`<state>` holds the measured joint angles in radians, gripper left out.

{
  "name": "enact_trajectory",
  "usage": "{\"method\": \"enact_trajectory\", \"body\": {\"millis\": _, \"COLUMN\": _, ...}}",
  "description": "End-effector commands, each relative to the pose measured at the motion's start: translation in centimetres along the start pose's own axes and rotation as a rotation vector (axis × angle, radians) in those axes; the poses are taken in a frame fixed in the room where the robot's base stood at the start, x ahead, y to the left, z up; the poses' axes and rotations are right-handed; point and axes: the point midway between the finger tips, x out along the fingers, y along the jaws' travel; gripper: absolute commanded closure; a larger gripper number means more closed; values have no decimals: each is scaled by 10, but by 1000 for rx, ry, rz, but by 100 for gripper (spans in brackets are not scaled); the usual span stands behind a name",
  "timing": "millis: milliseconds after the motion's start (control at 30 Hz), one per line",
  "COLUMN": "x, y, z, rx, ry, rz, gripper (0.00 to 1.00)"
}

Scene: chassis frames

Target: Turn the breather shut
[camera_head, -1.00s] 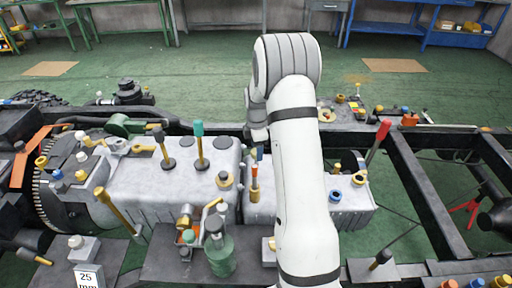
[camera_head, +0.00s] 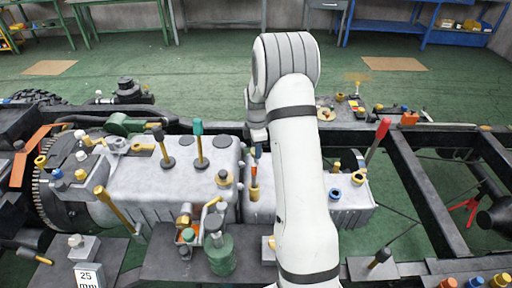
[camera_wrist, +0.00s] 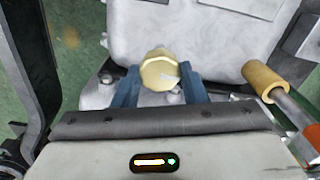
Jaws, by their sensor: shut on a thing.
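The breather, a pale brass faceted cap (camera_wrist: 160,72), stands on the grey casing in the wrist view. A small light mark shows on its top. My gripper (camera_wrist: 160,76) is shut on it, with one blue finger against its left side and one against its right. In the head view my white arm reaches over the casing and hides the breather and most of the gripper.
A dark frame rail (camera_wrist: 35,70) runs along the left. In the head view, levers with black and green knobs (camera_head: 198,128) rise from the grey gearbox (camera_head: 135,190).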

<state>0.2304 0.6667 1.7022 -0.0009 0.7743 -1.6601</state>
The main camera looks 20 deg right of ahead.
Motion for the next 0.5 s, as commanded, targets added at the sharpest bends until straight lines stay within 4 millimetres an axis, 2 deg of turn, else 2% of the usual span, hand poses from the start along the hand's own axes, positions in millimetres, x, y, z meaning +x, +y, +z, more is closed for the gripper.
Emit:
{"method": "enact_trajectory", "body": {"millis": 267, "x": 1, "y": 2, "z": 0, "rx": 75, "ry": 1, "rz": 5, "gripper": 84}}
{"method": "enact_trajectory", "body": {"millis": 500, "x": 1, "y": 2, "z": 0, "rx": 249, "ry": 1, "rz": 6, "gripper": 84}}
